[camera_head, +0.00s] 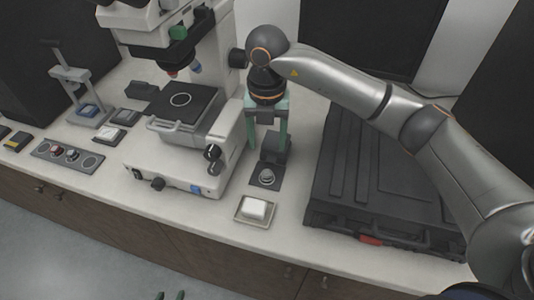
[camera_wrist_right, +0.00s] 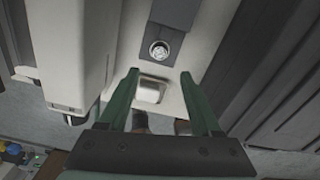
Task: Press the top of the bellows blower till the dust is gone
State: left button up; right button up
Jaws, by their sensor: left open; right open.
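What appears to be the bellows blower (camera_head: 274,147) is a dark grey block on the bench, partly hidden behind my right gripper's fingers. It also shows at the top of the right wrist view (camera_wrist_right: 175,12). In front of it lies a dark plate with a round silvery piece (camera_head: 266,176), clear in the wrist view too (camera_wrist_right: 159,50). Dust on it is too small to tell. My right gripper (camera_head: 267,146) points down, open and empty, above this area; its green fingers are apart (camera_wrist_right: 159,74).
A white block in a shallow tray (camera_head: 241,216) sits near the bench's front edge. A microscope-like machine (camera_head: 176,180) stands close on the left, a large black case (camera_head: 345,200) on the right. Small items, including a strip of samples (camera_head: 67,154), lie further left.

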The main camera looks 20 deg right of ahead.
jog(key=shift+r, duration=0.7)
